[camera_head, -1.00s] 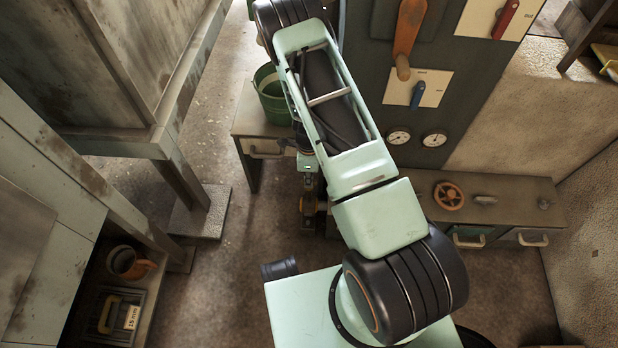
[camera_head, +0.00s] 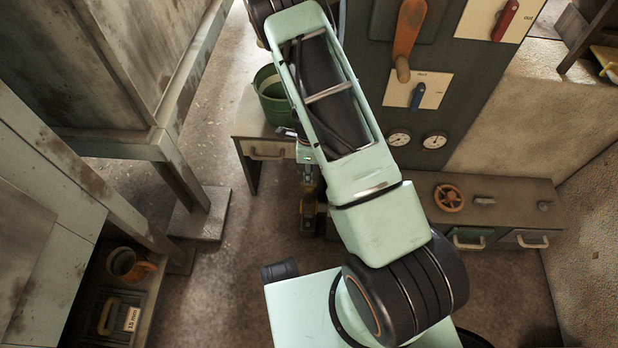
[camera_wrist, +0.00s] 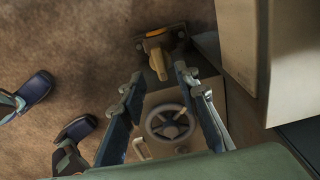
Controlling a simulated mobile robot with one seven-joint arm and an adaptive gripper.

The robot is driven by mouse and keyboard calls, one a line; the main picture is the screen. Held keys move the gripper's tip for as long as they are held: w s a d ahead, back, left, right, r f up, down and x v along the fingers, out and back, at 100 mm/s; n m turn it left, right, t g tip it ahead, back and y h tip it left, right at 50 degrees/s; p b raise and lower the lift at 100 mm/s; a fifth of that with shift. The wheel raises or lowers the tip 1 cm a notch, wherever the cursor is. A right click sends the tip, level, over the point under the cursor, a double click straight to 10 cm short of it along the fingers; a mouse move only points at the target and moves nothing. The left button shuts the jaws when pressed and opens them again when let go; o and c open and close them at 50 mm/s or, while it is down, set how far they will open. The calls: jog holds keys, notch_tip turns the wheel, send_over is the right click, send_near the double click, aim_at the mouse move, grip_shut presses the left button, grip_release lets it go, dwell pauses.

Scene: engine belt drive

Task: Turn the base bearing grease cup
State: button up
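In the wrist view, a brass-yellow fitting (camera_wrist: 158,60) stands on a dark square base plate beyond my fingertips. It looks like the base bearing grease cup, but I cannot be sure. A small brass part (camera_head: 309,214) low beside my arm in the head view may be the same fitting. My gripper (camera_wrist: 157,80) is open, its two fingers apart with nothing held between them. The fitting lies just past the fingertips, roughly in line with the gap; contact cannot be told.
A grey spoked handwheel (camera_wrist: 170,123) shows between the fingers in the wrist view. A large pale box (camera_wrist: 244,45) stands close on the right. In the head view, a bench holds an orange handwheel (camera_head: 448,197), and a green bucket (camera_head: 272,95) stands left of my arm.

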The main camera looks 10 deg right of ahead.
notch_tip(320, 180, up, 7)
dwell(0.3)
dwell(0.5)
